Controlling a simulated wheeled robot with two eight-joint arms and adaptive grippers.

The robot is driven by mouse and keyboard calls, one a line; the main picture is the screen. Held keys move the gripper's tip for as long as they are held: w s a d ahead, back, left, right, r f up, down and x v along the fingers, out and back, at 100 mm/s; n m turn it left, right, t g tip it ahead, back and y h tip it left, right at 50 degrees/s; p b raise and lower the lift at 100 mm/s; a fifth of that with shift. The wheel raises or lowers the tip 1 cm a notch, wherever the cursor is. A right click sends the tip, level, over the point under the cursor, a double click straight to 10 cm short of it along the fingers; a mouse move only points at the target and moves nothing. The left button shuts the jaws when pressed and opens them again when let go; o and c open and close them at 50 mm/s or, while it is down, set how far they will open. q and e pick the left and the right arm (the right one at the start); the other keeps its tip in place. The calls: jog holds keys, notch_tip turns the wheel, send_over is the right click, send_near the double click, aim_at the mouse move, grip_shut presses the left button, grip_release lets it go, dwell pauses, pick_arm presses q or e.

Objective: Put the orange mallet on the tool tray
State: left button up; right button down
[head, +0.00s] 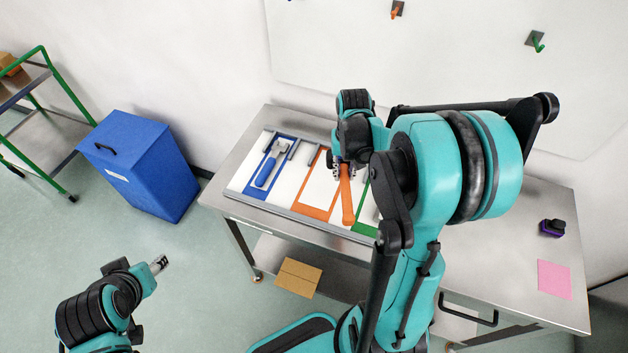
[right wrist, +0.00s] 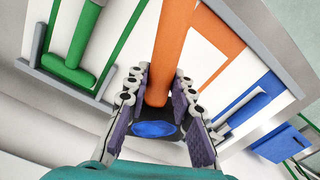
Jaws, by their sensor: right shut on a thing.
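The orange mallet (head: 347,207) is in my right gripper (head: 345,172), which is shut on its handle. The right wrist view shows the orange shaft (right wrist: 172,48) between both fingers, with a dark and blue end below. The mallet lies across the right side of the orange-outlined slot, close to the green-outlined one. I cannot tell whether it touches the tool tray (head: 287,214). The mallet's far part is hidden by the gripper in the head view. My left gripper (head: 158,265) is low at the left, away from the table; its jaws are too small to judge.
A blue-handled tool (head: 267,171) lies in the tray's blue-outlined slot. A green tool (right wrist: 80,40) lies in the green-outlined slot. The metal table (head: 480,265) holds a dark purple object (head: 552,228) and a pink sheet (head: 554,279) at right. A blue bin (head: 145,170) stands left.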

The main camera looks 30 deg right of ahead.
jog(key=b, duration=0.1)
send_over(313, 194)
jog(key=d, duration=0.1)
jog(key=f, duration=0.4)
jog(key=shift+s+f, duration=0.25)
jog(key=shift+f, duration=0.15)
jog(key=shift+w+a+f, duration=0.15)
jog(key=shift+a+f, duration=0.15)
jog(key=shift+a, duration=0.15)
notch_tip(313, 194, down, 4)
jog(key=shift+w+f+b, duration=0.1)
jog(key=shift+b, duration=0.65)
jog(key=c, duration=1.3)
grip_release()
